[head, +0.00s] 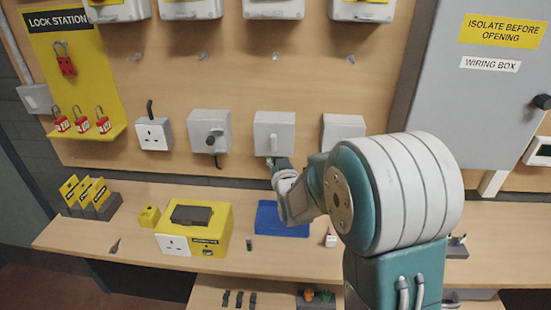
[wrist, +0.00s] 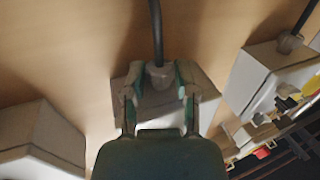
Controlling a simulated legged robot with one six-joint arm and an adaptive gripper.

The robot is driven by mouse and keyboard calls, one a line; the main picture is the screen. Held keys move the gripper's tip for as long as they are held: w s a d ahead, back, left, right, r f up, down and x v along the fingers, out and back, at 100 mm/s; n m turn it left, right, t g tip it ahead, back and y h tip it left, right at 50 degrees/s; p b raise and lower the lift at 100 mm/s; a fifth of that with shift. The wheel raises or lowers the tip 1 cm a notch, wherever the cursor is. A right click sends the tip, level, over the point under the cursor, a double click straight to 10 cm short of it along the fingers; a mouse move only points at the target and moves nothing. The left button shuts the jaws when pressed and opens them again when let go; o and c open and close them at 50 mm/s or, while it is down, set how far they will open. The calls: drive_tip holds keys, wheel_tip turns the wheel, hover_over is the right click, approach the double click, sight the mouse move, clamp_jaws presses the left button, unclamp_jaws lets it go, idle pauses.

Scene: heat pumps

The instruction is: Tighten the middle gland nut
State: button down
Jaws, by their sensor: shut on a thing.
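The middle gland nut (wrist: 161,72) is a grey fitting under a grey wall box (head: 274,133), with a black cable (wrist: 157,30) running out of it. My gripper (wrist: 160,88) has its two teal-and-grey fingers around the nut, one on each side, shut on it. In the head view my gripper (head: 279,164) reaches up to the box's lower edge, and the nut is hidden behind it. A grey isolator box (head: 209,130) with its own cable is to the left, and another grey box (head: 343,128) is to the right, partly behind my arm.
A yellow tester (head: 195,228) and a blue tray (head: 268,222) lie on the bench below. A grey wiring box (head: 478,90) hangs at the right.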

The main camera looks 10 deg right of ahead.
drive_tip(key=shift+w+d+n+g+y, duration=0.15)
drive_tip(key=shift+n+g+y, duration=0.4)
drive_tip(key=shift+n+y, duration=0.9)
drive_tip(key=shift+s+d+n+g+y, duration=0.15)
drive_tip(key=shift+n+g+y, duration=0.55)
drive_tip(key=shift+y, duration=1.3)
drive_tip(key=shift+w+d+n+g+y, duration=0.15)
drive_tip(key=shift+n+g+y, duration=0.2)
drive_tip(key=shift+n+y, duration=1.2)
drive_tip(key=shift+g+y, duration=0.3)
drive_tip(key=shift+y, duration=0.2)
drive_tip(key=shift+c, duration=2)
unclamp_jaws()
drive_tip(key=v, duration=0.7)
drive_tip(key=shift+s+d, duration=0.3)
drive_tip(key=shift+f, duration=0.1)
